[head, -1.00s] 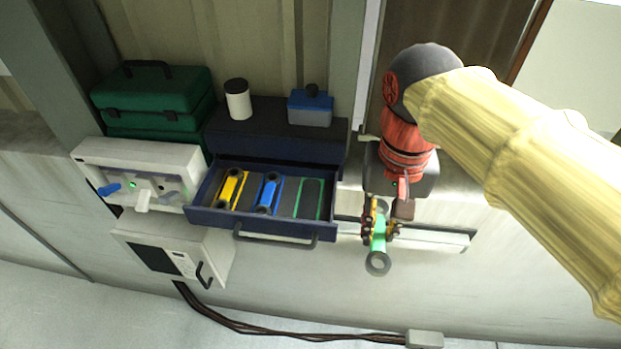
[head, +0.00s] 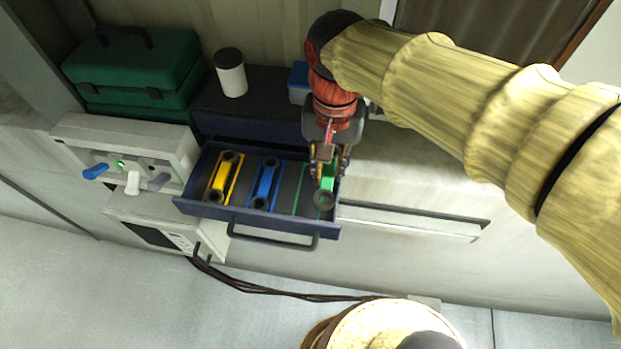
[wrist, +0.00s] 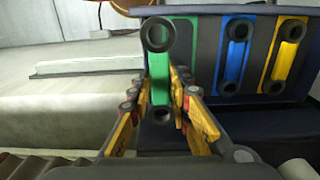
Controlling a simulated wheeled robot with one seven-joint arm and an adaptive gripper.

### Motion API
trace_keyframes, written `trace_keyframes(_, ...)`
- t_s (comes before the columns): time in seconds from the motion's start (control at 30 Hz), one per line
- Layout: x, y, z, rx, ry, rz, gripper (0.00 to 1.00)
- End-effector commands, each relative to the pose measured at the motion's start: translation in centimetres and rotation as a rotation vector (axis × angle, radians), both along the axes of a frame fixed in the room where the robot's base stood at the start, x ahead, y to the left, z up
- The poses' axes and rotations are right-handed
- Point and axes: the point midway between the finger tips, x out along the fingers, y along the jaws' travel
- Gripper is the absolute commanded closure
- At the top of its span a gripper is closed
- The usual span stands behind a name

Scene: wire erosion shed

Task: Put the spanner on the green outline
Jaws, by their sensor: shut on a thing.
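My gripper (head: 328,160) is shut on the green spanner (head: 324,198), a green bar with dark ring ends. In the head view it is over the right end of the open drawer (head: 258,212). The green outline (head: 298,188) shows in the drawer just left of the spanner, partly hidden by the gripper and spanner. In the wrist view the spanner (wrist: 159,75) stands between the fingers (wrist: 160,100), with its far ring at the drawer's edge. I cannot tell whether it touches the drawer.
A yellow spanner (head: 223,178) and a blue spanner (head: 264,183) lie in the drawer left of the outline. A white box with levers (head: 130,155), a green toolbox (head: 135,70) and a white canister (head: 230,75) stand to the left. The ledge (head: 410,175) on the right is clear.

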Motion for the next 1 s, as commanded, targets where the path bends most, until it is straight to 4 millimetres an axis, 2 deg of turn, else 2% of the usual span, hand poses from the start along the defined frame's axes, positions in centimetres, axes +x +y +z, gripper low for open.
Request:
trace_keyframes(0.03,0.1,0.7,-1.0,-0.003,0.005,0.003,1.0)
trace_keyframes(0.2,0.7,2.4,-3.1,-0.002,0.003,0.001,1.0)
trace_keyframes(0.37,1.0,3.1,-4.0,-0.001,0.001,0.001,1.0)
trace_keyframes(0.47,1.1,3.8,-5.0,-0.003,0.004,0.001,1.0)
trace_keyframes(0.63,1.1,3.6,-7.3,-0.002,0.002,-0.001,1.0)
trace_keyframes(1.0,1.2,3.6,-7.9,0.0,0.0,-0.001,1.0)
